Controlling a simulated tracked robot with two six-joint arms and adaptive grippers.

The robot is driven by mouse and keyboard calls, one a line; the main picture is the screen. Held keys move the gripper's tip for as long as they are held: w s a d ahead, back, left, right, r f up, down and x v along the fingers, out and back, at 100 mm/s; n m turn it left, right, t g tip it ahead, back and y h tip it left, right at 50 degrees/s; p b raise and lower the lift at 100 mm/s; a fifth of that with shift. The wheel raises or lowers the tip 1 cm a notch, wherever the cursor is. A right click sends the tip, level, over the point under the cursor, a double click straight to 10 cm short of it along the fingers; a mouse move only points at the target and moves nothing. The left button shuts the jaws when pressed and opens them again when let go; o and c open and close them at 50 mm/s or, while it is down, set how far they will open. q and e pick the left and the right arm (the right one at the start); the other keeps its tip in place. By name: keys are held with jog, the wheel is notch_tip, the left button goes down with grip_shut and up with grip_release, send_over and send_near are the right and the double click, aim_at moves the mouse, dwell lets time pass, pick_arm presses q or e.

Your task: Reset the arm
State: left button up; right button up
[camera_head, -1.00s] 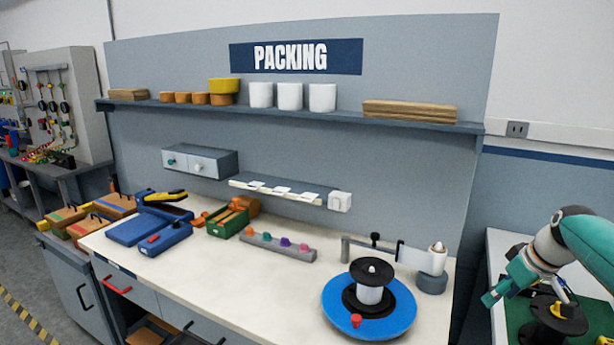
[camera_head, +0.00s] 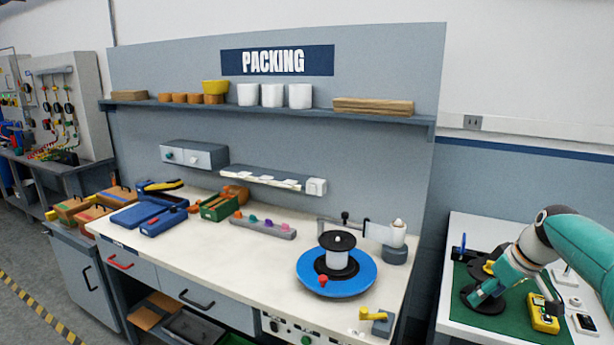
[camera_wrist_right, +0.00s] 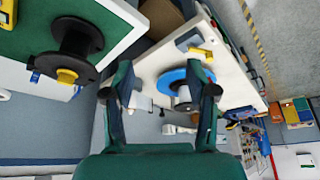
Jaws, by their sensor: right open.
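My right arm comes in from the right in the head view. Its teal gripper (camera_head: 487,291) is over the right table, in front of black pulley parts (camera_head: 494,304) that it partly hides. In the right wrist view the two fingers (camera_wrist_right: 160,84) stand wide apart with nothing held between them. My left gripper is not in view.
The packing bench (camera_head: 265,270) holds a blue disc (camera_head: 312,283) with a spool, blue trays (camera_head: 140,213) and a peg strip. The right table has a green mat (camera_head: 520,325) and a yellow meter (camera_head: 543,313). A gap separates bench and table.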

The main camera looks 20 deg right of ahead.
jog(key=w+a+f+n+g+y, duration=0.2)
jog(key=a+f, duration=0.9)
jog(key=a, duration=0.1)
jog(key=w+a+f+n+g+y, duration=0.2)
jog(key=w+a+f+g, duration=0.1)
jog(key=a+f, duration=0.95)
jog(key=s+a+f+m, duration=0.3)
jog(key=s+a+f, duration=0.5)
jog(key=a, duration=0.2)
jog(key=s+a+f+m+t, duration=0.1)
jog(key=s+a+f+m, duration=0.2)
jog(key=s+a+f, duration=0.4)
jog(key=s+a, duration=0.2)
jog(key=a, duration=0.1)
jog(key=shift+s+f, duration=0.2)
jog(key=shift+f, duration=0.2)
